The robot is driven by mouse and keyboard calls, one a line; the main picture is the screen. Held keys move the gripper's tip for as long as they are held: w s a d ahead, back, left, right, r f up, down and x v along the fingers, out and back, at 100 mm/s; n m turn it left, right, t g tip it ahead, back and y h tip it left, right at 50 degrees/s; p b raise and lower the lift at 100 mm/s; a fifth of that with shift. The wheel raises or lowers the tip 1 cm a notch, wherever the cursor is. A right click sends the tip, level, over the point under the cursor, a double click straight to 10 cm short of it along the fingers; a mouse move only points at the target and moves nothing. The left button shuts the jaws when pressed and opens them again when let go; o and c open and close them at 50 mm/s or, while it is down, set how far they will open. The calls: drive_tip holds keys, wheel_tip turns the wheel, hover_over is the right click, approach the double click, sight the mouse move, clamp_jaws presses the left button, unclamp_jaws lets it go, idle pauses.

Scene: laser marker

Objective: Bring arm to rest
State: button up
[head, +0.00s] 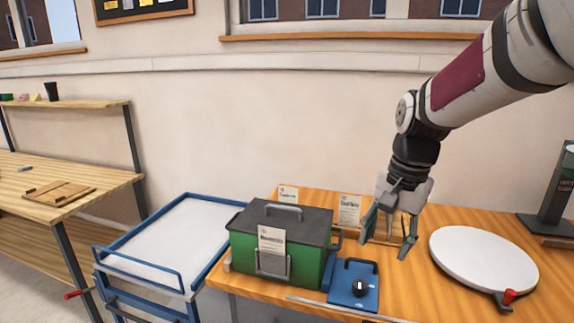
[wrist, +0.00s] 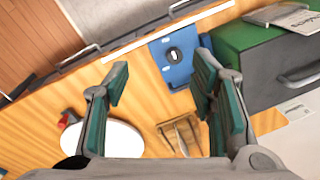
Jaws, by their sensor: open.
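My gripper (head: 388,243) hangs at the end of my arm above the wooden table, with its fingers pointing down. Its two teal-padded fingers are spread apart in the wrist view (wrist: 160,85), with nothing between them. Below it in the head view is a small wooden tray (head: 378,235), partly hidden by the fingers; it also shows in the wrist view (wrist: 180,134). A blue plate with a black knob (head: 353,285) lies on the table in front of the gripper. It appears beyond the fingertips in the wrist view (wrist: 172,60).
A green box with a dark lid (head: 280,245) stands left of the gripper. A round white turntable (head: 484,258) with a red knob is to the right. A blue-framed cart (head: 165,245) stands left of the table (head: 440,300). Air above the cart is clear.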

drive_tip(key=s+r+n+t, duration=0.3)
drive_tip(key=s+n, duration=0.5)
drive_tip(key=s, duration=1.5)
drive_tip(key=shift+s+h, duration=0.15)
drive_tip(key=shift+h, duration=0.25)
